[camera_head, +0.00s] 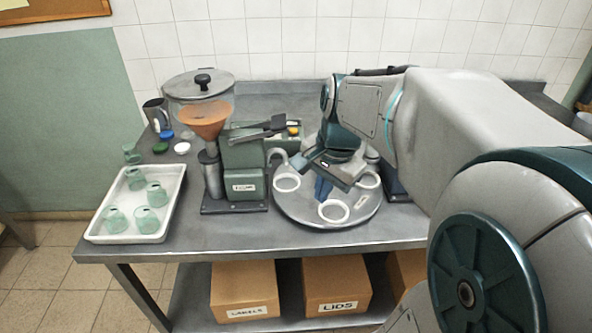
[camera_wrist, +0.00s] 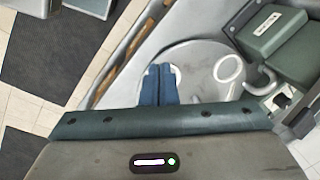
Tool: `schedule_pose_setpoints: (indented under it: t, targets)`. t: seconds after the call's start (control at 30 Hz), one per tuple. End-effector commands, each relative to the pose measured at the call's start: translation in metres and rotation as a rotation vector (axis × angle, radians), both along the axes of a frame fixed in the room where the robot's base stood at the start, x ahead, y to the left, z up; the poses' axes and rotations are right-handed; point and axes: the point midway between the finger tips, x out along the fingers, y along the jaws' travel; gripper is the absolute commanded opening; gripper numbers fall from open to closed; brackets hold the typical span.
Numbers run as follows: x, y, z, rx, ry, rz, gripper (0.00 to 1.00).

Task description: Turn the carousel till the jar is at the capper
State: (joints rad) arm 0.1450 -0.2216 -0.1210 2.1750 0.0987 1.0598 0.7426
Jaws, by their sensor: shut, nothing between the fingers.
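The carousel (camera_head: 300,208) is a round grey disc near the table's front edge, with white ring holders such as the front ring (camera_head: 333,211) and the left ring (camera_head: 287,183). My gripper (camera_head: 323,192) is shut and empty, pointing down over the disc between the rings. In the wrist view its blue fingers (camera_wrist: 158,78) are together over the carousel (camera_wrist: 203,62), left of a white ring (camera_wrist: 228,69). I cannot tell whether the fingers touch anything. I see no jar on the disc; my arm hides its back part. I cannot make out the capper.
A green machine (camera_head: 245,170) with an orange funnel (camera_head: 207,125) stands left of the carousel. A white tray (camera_head: 104,236) holds several greenish glass jars (camera_head: 157,194). Colored lids (camera_head: 182,148) lie behind it. Cardboard boxes (camera_head: 337,284) sit on the lower shelf.

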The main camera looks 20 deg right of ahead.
Motion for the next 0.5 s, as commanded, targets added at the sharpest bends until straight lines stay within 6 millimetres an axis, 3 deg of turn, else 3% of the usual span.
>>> schedule_pose_setpoints:
  t: [0.2, 0.33, 0.5]
  targets:
    - [0.043, -0.063, -0.018, 0.121, 0.104, -0.615, 0.0]
    - [0.057, -0.089, -0.024, 0.16, 0.146, -0.866, 0.0]
    - [0.064, -0.106, -0.028, 0.184, 0.173, -1.027, 0.0]
